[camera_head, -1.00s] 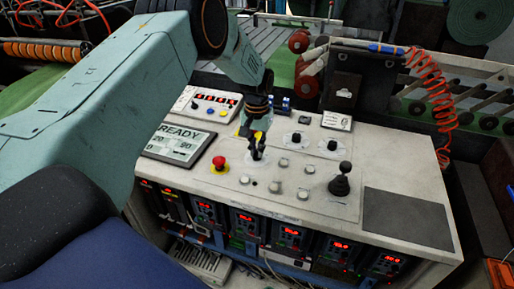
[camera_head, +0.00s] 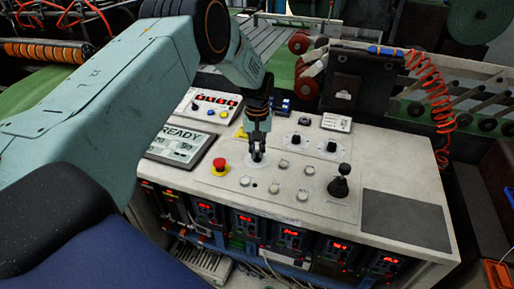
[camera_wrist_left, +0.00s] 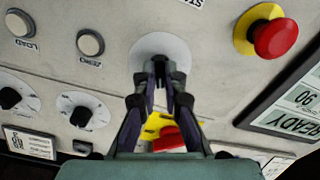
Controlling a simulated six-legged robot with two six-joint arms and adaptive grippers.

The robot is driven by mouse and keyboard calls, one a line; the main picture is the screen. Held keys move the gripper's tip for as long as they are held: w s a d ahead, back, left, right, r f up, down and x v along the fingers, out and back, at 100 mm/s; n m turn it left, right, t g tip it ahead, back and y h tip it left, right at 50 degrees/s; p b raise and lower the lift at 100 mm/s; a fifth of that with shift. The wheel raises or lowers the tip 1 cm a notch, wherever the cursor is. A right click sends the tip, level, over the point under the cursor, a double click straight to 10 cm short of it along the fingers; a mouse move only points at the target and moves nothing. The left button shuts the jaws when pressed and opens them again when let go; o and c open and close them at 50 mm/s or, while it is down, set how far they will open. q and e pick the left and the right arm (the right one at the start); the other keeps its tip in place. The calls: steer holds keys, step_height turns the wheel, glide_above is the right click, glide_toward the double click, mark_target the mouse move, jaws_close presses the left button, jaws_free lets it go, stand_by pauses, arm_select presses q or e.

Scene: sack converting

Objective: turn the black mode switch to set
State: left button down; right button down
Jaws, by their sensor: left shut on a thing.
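My left gripper (camera_head: 258,157) points down at the control panel, over a round pale dial plate (camera_wrist_left: 178,47). Its fingertips (camera_wrist_left: 161,66) are close together at the middle of that plate and are shut on the black mode switch there. The switch is almost wholly hidden between the fingers, so I cannot read which way it points. My right gripper is not in view.
A red emergency button (camera_head: 220,164) on a yellow base is left of the gripper, near a READY display (camera_head: 180,146). Two black knobs (camera_head: 296,139) and several pale push buttons are to the right. A black joystick (camera_head: 339,186) stands farther right.

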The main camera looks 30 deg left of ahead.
mark_target(257, 153)
arm_select(q)
steer(key=n+p, duration=0.1)
steer(key=n, duration=0.3)
steer(key=shift+w+n, duration=0.1)
steer(key=shift+n, duration=0.5)
steer(key=c, duration=1.4)
jaws_free()
steer(key=shift+c, duration=0.2)
step_height(257, 153, up, 12)
